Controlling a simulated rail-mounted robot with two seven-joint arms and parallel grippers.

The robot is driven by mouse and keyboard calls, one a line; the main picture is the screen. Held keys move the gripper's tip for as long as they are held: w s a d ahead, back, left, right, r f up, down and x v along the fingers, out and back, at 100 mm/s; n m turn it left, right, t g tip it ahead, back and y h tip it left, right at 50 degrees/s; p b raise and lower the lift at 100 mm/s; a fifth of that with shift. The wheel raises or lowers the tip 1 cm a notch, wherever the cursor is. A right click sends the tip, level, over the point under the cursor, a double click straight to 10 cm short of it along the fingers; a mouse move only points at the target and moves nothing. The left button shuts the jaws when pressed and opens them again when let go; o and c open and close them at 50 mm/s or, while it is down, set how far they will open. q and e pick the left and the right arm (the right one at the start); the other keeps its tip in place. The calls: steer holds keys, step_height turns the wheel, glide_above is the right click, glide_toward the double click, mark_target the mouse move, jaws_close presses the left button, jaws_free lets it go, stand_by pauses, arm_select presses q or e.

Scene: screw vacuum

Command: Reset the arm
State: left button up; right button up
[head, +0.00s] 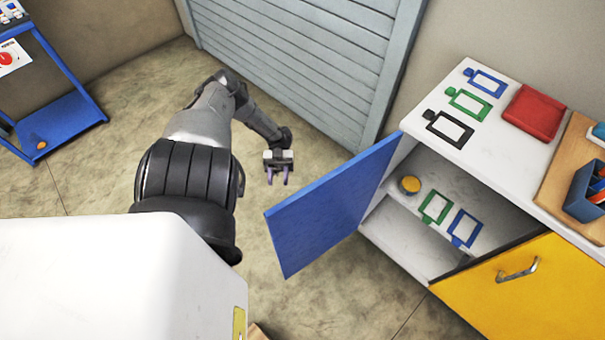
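My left arm reaches forward from the lower left of the head view. Its gripper (277,176) hangs over the floor, left of the open blue cabinet door (335,203) and apart from it. Its two purple fingertips are spread, with nothing visible between them. My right gripper is not in view.
A white cabinet (500,150) stands at right, its yellow door (505,285) shut. Inside are a round yellow-topped item (410,184) and green and blue frames. A red box (533,112) lies on top. A blue cart (62,115) stands far left. Floor around the gripper is clear.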

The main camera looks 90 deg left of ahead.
arm_select(q)
steer(key=shift+a, duration=0.6)
stand_by(0.4)
